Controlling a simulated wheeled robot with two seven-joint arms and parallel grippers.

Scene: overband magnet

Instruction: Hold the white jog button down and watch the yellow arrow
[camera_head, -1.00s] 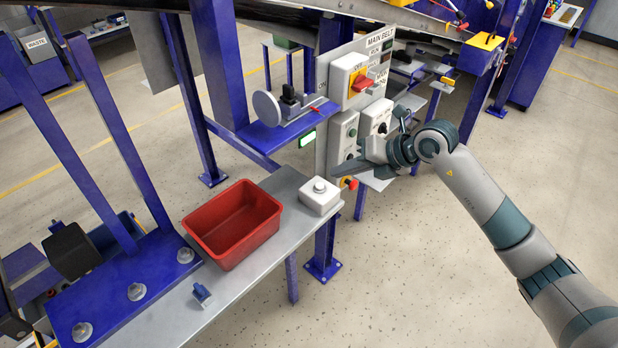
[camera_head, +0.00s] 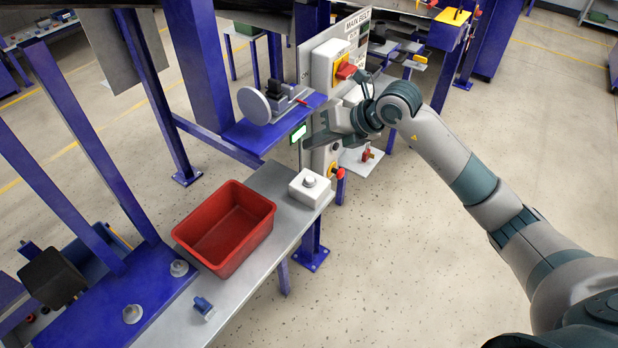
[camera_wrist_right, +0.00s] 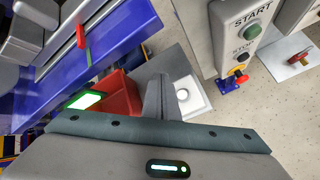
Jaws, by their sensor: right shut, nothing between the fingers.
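The white jog button (camera_head: 309,181) sits on a white box at the far right end of the grey bench. It also shows in the right wrist view (camera_wrist_right: 182,94), just right of the fingers. My right gripper (camera_head: 306,142) is shut and empty, above the button box and in front of the control panel, apart from the button. Its closed fingers (camera_wrist_right: 160,97) also show in the wrist view. I cannot make out a yellow arrow in these frames. My left gripper is not in view.
A red bin (camera_head: 226,228) stands on the grey bench (camera_head: 255,275) left of the button. The panel carries a red and yellow switch (camera_head: 345,71) and, in the wrist view, a green START button (camera_wrist_right: 251,32). A blue shelf (camera_head: 262,133) lies behind the gripper.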

